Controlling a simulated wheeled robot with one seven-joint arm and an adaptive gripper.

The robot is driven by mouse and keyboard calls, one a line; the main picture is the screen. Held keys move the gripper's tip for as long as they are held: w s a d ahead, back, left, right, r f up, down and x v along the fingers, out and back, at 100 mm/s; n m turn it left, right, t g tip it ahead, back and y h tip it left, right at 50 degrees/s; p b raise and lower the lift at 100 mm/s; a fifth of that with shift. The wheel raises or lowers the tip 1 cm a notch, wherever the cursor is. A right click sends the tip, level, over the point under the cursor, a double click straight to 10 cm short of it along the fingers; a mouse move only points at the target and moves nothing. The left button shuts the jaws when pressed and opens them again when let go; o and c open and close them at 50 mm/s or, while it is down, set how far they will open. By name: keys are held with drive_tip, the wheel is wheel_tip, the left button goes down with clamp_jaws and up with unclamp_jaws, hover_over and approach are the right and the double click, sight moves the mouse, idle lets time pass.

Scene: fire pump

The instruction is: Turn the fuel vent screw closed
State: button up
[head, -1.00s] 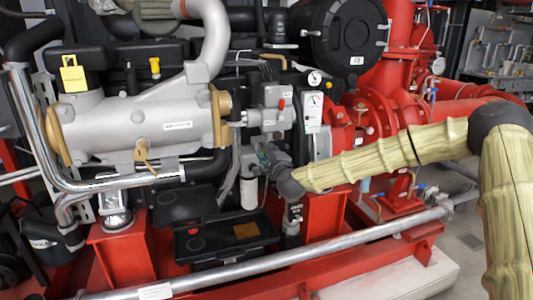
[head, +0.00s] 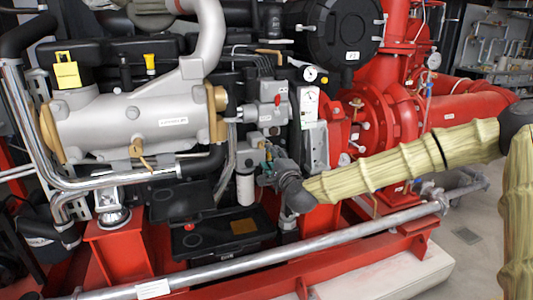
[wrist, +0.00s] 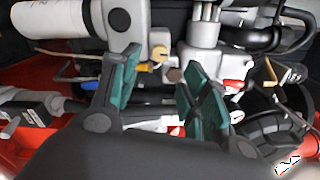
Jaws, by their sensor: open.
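My gripper (head: 267,170) is in front of the grey valve blocks in the middle of the engine in the head view. In the wrist view its two green-padded fingers (wrist: 158,85) are apart, with nothing held between them. A small brass-coloured screw head (wrist: 158,54) shows just beyond the gap, on the grey housing; it may be the fuel vent screw, but I cannot be sure. A darker brownish hex fitting (wrist: 174,75) sits beside it, also beyond the gap. Neither is clearly touched by a finger. I cannot make out the screw in the head view.
A white filter cylinder (wrist: 55,18) lies upper left in the wrist view, also seen below the blocks in the head view (head: 245,188). A red-tipped lever (wrist: 234,84) is right of the fingers. A silver pipe (head: 330,234) crosses low in front of the engine.

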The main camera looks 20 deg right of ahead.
drive_tip(key=shift+s, duration=1.75)
drive_tip(key=shift+d, duration=0.1)
drive_tip(key=shift+f, duration=0.1)
